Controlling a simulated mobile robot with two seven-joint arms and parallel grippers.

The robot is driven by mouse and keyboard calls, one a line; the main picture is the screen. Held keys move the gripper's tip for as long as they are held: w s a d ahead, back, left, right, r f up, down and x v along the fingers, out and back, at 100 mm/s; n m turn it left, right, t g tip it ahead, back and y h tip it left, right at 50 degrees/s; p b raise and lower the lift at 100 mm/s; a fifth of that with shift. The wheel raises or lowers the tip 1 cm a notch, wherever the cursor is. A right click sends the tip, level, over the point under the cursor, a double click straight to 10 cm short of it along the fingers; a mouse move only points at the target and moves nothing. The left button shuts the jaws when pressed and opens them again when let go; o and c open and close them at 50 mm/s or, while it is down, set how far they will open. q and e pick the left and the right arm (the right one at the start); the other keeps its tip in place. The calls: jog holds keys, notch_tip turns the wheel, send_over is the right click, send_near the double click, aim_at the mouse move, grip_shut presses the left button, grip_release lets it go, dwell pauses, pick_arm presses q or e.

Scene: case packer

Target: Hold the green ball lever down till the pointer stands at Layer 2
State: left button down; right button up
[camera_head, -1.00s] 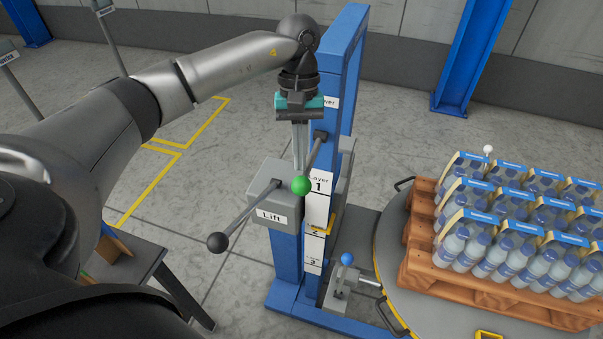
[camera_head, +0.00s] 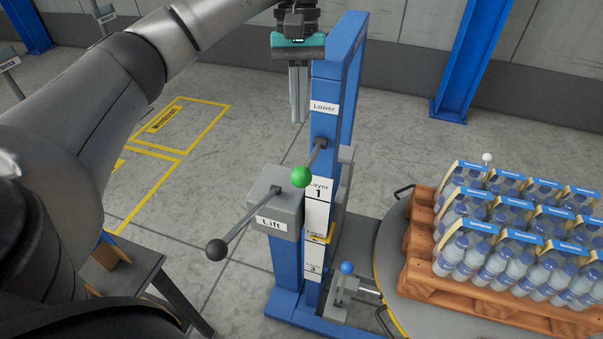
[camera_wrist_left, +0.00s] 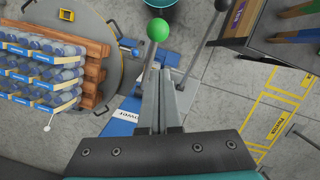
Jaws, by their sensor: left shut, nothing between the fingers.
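The green ball (camera_head: 301,177) tops a dark lever on the blue lift post (camera_head: 325,80), below the "Lower" label (camera_head: 324,107). My left gripper (camera_head: 299,120) is shut and empty, pointing down above the ball and clear of it. The left wrist view also shows the ball (camera_wrist_left: 158,29), beyond the fingertips. The layer scale (camera_head: 317,205) runs down the post with Layer 1 at top, then 2 and 3. The yellow pointer (camera_head: 322,239) stands at the Layer 2 mark, partly covering it. My right gripper is not in view.
A black ball lever (camera_head: 217,249) sticks out left from the grey Lift box (camera_head: 275,205). A blue ball lever (camera_head: 347,268) stands low by the round turntable (camera_head: 410,318). Its wooden pallet (camera_head: 450,298) carries packs of bottles. Air above the green ball is free.

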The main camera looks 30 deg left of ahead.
pick_arm(q)
jog(key=p+v, duration=0.1)
jog(key=v, duration=0.4)
jog(key=shift+f, duration=0.1)
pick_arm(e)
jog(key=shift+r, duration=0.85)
